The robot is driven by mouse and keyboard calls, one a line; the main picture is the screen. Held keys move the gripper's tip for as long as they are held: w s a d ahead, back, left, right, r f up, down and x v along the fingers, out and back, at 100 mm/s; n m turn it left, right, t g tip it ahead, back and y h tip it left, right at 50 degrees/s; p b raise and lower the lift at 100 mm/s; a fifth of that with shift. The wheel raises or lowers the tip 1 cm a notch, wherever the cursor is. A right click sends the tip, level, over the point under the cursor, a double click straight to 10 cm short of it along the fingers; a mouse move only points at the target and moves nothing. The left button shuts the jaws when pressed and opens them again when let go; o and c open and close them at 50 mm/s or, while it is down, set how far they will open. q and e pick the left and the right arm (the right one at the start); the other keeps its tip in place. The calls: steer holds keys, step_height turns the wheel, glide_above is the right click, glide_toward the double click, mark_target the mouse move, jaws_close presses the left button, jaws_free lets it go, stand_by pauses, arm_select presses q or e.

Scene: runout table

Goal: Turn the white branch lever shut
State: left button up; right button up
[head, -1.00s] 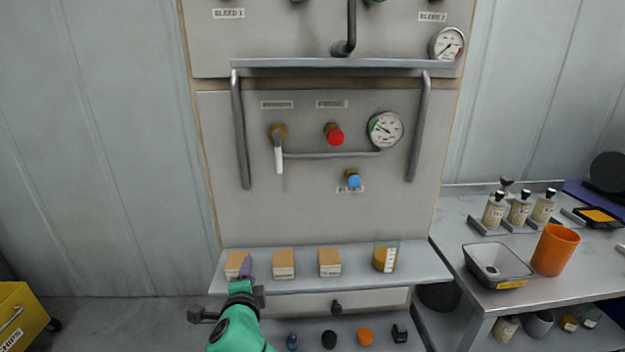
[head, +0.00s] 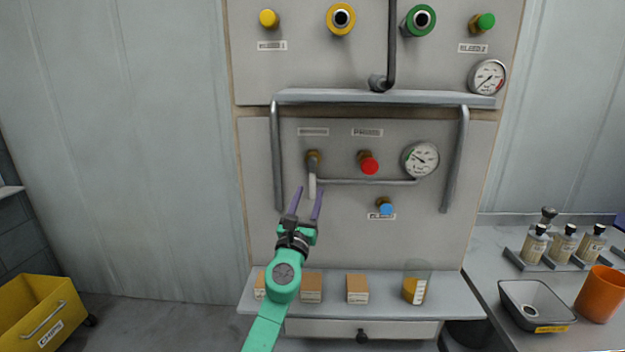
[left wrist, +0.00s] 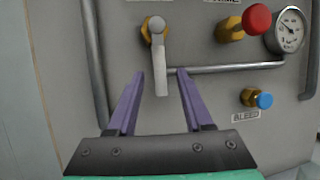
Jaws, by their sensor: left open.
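The white branch lever (head: 312,184) hangs straight down from its brass valve (head: 313,158) on the upright panel, at the left end of a thin grey pipe. In the left wrist view the lever (left wrist: 161,72) points down, with its lower end between the lines of the two fingers. My left gripper (head: 308,190) is open, its purple fingers pointing up towards the lever's lower end. In the left wrist view the gripper (left wrist: 160,74) has a finger on each side of the lever. I cannot tell how far in front of the lever the fingertips are. My right gripper is not in view.
A red knob (head: 369,165), a gauge (head: 420,160) and a blue knob (head: 386,208) are right of the lever. A grey tube frame (head: 277,160) stands out around them.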

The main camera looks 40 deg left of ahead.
mark_target(312, 187)
arm_select(q)
steer(key=x, duration=0.4)
steer(key=shift+w+a, duration=0.1)
jaws_close()
stand_by(1.3)
